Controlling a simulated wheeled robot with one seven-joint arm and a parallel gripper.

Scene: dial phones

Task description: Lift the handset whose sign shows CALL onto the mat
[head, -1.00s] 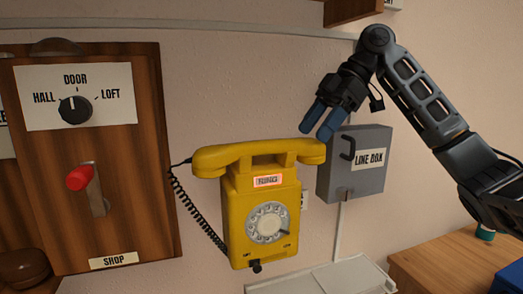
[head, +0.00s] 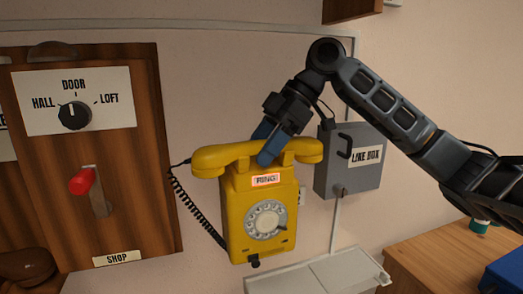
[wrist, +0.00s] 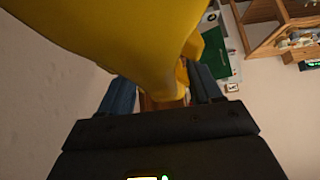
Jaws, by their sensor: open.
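A yellow wall dial phone (head: 240,215) hangs in the middle of the head view. Its lit sign (head: 265,180) reads RING; I see no sign reading CALL. The yellow handset (head: 218,155) lies across the top of the phone in its cradle. My gripper (head: 268,150) is at the middle of the handset, its blue fingers pointing down around it. In the wrist view the handset (wrist: 110,35) fills the upper left and passes between the open fingers (wrist: 160,90). I cannot tell whether they touch it. I cannot identify the mat for certain.
A grey line box (head: 345,180) is on the wall to the right. A wooden panel (head: 140,180) with a dial and red lever (head: 84,180) stands left. A coiled cord (head: 190,205) hangs beside the phone. A pale ledge (head: 320,275) and wooden table (head: 430,255) are below.

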